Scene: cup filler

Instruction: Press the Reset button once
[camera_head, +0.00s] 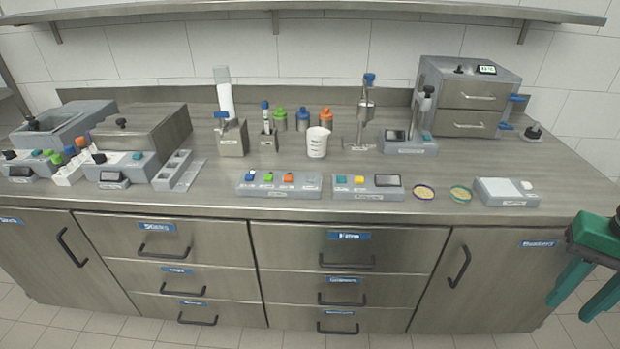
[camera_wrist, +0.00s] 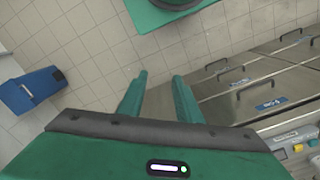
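A control panel (camera_head: 368,187) with a teal button (camera_head: 340,179), a yellow button (camera_head: 359,180) and a dark display lies at the counter's front. The small labels are too blurred to read, so I cannot tell which button is Reset. My gripper (camera_head: 578,296) hangs at the far right, in front of the cabinet and below the counter top, away from the panels. Its fingers (camera_wrist: 160,80) are apart, with nothing between them in the wrist view.
The steel counter (camera_head: 225,180) also bears more button devices (camera_head: 122,168) at left, a white beaker (camera_head: 317,142), several bottles, two dishes (camera_head: 423,192) and a grey box (camera_head: 507,192). A shelf (camera_head: 330,10) runs above. A blue bin (camera_wrist: 33,90) shows in the wrist view.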

